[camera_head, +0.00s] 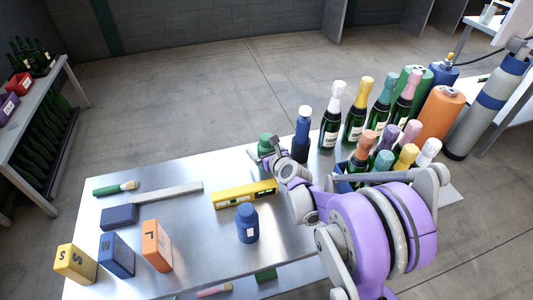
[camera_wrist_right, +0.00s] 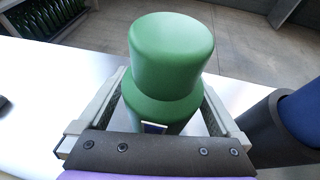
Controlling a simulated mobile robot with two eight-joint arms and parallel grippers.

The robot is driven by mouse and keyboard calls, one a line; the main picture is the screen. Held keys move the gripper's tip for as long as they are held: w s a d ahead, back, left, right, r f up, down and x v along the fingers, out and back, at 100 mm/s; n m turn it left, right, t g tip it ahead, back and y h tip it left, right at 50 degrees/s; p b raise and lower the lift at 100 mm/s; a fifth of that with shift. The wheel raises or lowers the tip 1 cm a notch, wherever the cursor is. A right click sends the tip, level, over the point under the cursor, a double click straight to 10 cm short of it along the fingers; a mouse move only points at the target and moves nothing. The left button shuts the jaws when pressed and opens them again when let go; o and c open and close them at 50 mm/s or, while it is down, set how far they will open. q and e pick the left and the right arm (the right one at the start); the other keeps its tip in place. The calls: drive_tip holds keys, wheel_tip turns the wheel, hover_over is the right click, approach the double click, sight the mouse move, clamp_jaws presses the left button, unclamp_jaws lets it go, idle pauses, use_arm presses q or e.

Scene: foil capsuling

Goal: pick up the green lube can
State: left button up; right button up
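The green lube can (camera_head: 265,144) stands upright near the back edge of the metal table, partly hidden by my right arm. In the right wrist view the green can (camera_wrist_right: 171,58) fills the middle, with a round cap and a wider shoulder. My right gripper (camera_wrist_right: 164,98) has one finger on each side of the can, below its cap. The fingers are wide apart, with slivers of table showing between them and the lower can. In the head view the right gripper (camera_head: 268,154) is small and partly covered. My left gripper is in neither view.
A dark blue bottle (camera_head: 302,130) stands close right of the can; several foil-topped bottles (camera_head: 356,112) stand beyond it. Coloured boxes (camera_head: 117,255) stand at the front left.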

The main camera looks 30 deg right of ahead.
clamp_jaws()
idle(0.4)
